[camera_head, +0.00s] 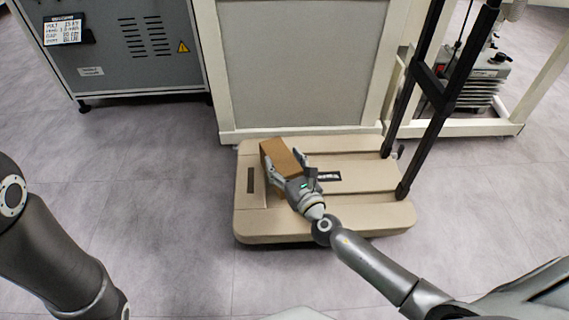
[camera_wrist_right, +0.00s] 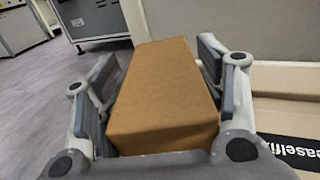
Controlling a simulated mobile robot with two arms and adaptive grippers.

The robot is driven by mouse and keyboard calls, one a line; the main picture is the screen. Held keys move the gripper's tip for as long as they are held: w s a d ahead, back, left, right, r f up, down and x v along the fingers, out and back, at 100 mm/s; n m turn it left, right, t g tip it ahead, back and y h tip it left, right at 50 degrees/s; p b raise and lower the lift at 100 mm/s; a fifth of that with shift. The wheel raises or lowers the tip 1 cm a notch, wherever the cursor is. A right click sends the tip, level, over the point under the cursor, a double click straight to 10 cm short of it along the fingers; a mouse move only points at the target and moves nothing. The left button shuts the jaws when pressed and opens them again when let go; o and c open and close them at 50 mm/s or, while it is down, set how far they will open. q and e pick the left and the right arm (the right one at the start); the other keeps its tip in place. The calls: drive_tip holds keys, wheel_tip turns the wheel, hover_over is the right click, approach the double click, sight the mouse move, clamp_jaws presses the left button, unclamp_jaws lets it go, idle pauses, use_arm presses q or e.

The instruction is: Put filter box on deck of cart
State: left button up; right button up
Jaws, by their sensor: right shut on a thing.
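The filter box is a plain brown cardboard box (camera_head: 283,157). It also shows large in the right wrist view (camera_wrist_right: 165,95), between the two fingers. My right gripper (camera_head: 288,172) is shut on the box, with one finger along each side. The cart is a low beige platform with a flat deck (camera_head: 345,205) and a black upright handle (camera_head: 445,90) at its right end. The box is over the left back part of the deck. I cannot tell whether its underside touches the deck. My left arm shows at the left edge, but its gripper is out of view.
A beige framed panel (camera_head: 300,65) stands right behind the cart. A grey cabinet (camera_head: 120,45) is at the back left. A pump (camera_head: 478,82) sits in a frame at the back right. The deck's middle and right are bare, and the floor (camera_head: 170,200) left of the cart is clear.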

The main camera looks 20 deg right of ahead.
drive_tip(key=shift+f, duration=0.1)
drive_tip(key=o, duration=1.4)
drive_tip(key=s, duration=0.4)
drive_tip(key=s+d+p, duration=0.1)
drive_tip(key=s, duration=0.3)
drive_tip(key=s+p, duration=0.1)
drive_tip(key=s, duration=0.3)
drive_tip(key=shift+d, duration=0.2)
